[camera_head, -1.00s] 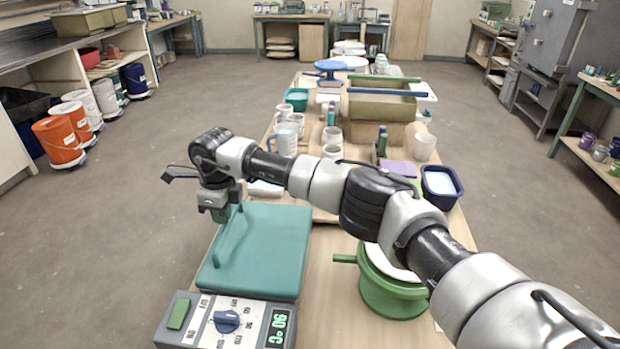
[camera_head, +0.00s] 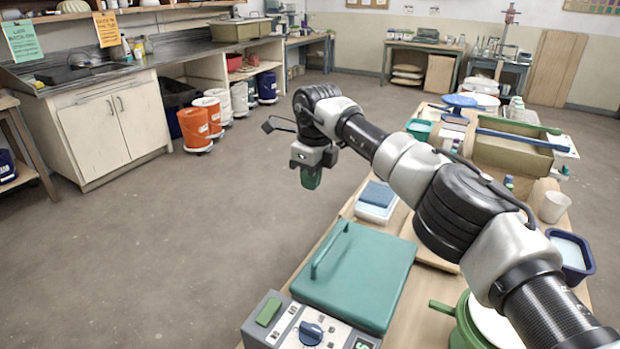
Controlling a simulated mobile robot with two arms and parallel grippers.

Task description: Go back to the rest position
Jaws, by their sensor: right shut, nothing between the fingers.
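My right gripper (camera_head: 310,178) hangs from the arm that comes in from the lower right. Its fingers are shut and hold nothing. In the picture it shows against the bare floor, left of the table and above the teal lid's far left corner. My left gripper is not in view.
The wooden table (camera_head: 405,325) carries a green pot (camera_head: 470,330), a blue tub (camera_head: 572,255), a white cup (camera_head: 553,207) and a long tan trough (camera_head: 510,150). Orange buckets (camera_head: 195,128) stand by the left counter (camera_head: 115,130). The floor (camera_head: 150,240) left of the table is clear.

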